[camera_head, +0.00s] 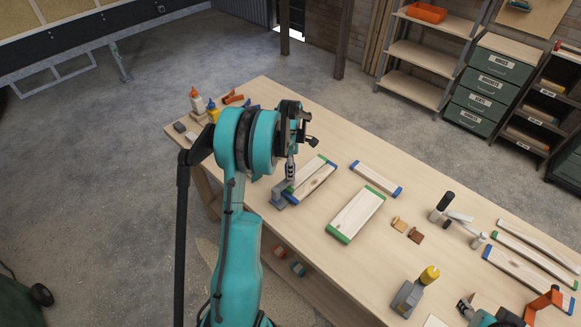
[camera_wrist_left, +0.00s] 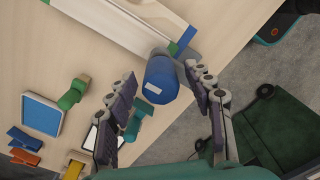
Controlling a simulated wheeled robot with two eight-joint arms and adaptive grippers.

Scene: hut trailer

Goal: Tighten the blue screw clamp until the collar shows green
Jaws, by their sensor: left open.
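The blue screw clamp shows in the left wrist view as a round blue knob (camera_wrist_left: 162,82) with a small white patch, against a grey body. In the head view its grey body (camera_head: 283,194) sits at the near end of two boards (camera_head: 311,180), by the table's edge. My left gripper (camera_head: 290,180) is above it; in the wrist view its open fingers (camera_wrist_left: 160,70) lie on either side of the knob. Contact cannot be told. No green collar is discernible. What looks like my right gripper (camera_head: 476,312) is at the bottom right, partly cut off.
The workbench (camera_head: 290,255) holds a wide green-ended board (camera_head: 356,214), a narrow board (camera_head: 376,179), a yellow-capped grey tool (camera_head: 411,295) and an orange clamp (camera_head: 544,304). Glue bottles (camera_head: 197,101) stand at the far left. Bare tabletop lies between the wide board and the yellow-capped tool.

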